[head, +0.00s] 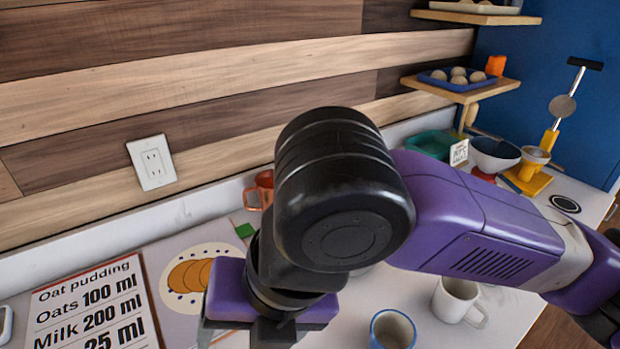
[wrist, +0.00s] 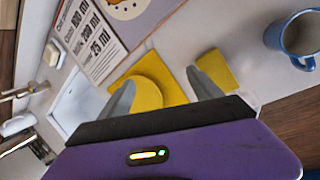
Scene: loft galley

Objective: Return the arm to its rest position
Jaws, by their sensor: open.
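My purple and black arm fills the middle of the head view. It reaches in from the right, and its wrist bends down over the counter at the lower centre. In the wrist view my gripper (wrist: 160,93) has its two grey fingers spread apart, and nothing is held between them. Beyond the fingers lie a yellow round thing (wrist: 154,86) on a flat yellow piece and a separate yellow block (wrist: 217,70). In the head view the fingertips are hidden at the bottom edge.
A recipe board (head: 88,308) and a cookie picture (head: 185,278) lie left of my wrist. A blue mug (head: 393,331), a white mug (head: 458,302) and an orange mug (head: 264,187) stand near my arm. Bowls and shelves are at back right. A sink (wrist: 78,103) shows in the wrist view.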

